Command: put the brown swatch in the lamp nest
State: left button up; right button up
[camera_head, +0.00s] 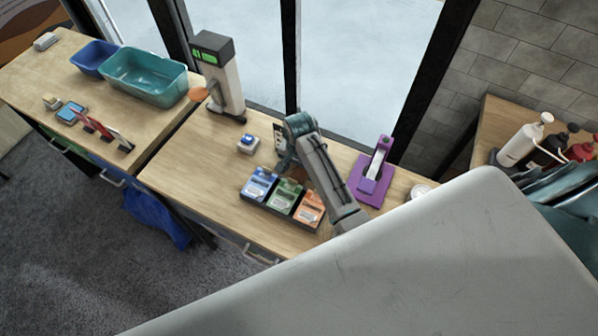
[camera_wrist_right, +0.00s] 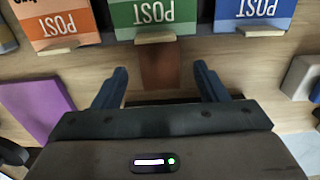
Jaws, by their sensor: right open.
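The brown swatch (camera_wrist_right: 160,68) is a flat brown piece in the right wrist view, in front of the green post box. My right gripper (camera_wrist_right: 162,75) is open around it, with a gap between the swatch and each finger. In the head view my right gripper (camera_head: 285,163) is low over the middle counter, behind the row of post boxes; its arm hides part of that area. A purple stand (camera_head: 368,191) with a white upright piece stands to its right; I cannot tell whether this is the lamp nest. My left gripper is not in view.
The blue (camera_head: 258,185), green (camera_head: 285,196) and orange (camera_head: 309,208) post boxes sit in a dark tray close to the gripper. A small blue-and-white item (camera_head: 248,144) and a tall scale-like device (camera_head: 222,75) stand left. The counter's front left is clear.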

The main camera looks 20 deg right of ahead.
jog(key=shift+f, duration=0.8)
jog(key=c, duration=1.1)
jog(key=shift+c, duration=0.2)
jog(key=shift+r, duration=0.15)
